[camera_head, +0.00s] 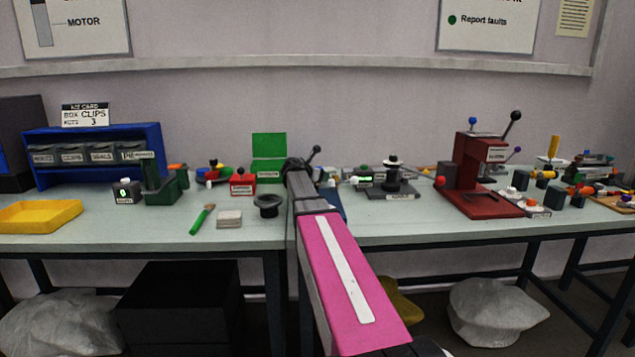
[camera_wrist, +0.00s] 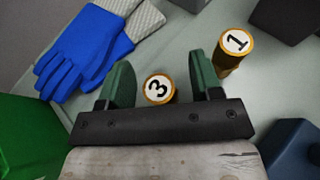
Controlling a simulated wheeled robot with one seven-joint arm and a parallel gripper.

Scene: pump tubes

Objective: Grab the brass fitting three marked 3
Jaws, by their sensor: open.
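In the wrist view, the brass fitting three (camera_wrist: 158,90) stands with its round white top marked 3 facing up. My gripper (camera_wrist: 162,68) is open, with a green finger on each side of that fitting. A gap shows between the fitting and each finger. The fitting's lower part is hidden by the dark gripper body. In the head view, my arm covers this spot and I cannot make out the fitting.
A brass fitting marked 1 (camera_wrist: 233,45) stands just right of the right finger. Blue gloves (camera_wrist: 85,45) lie to the left. A green object (camera_wrist: 25,135) is at lower left, a dark blue one (camera_wrist: 291,148) at lower right.

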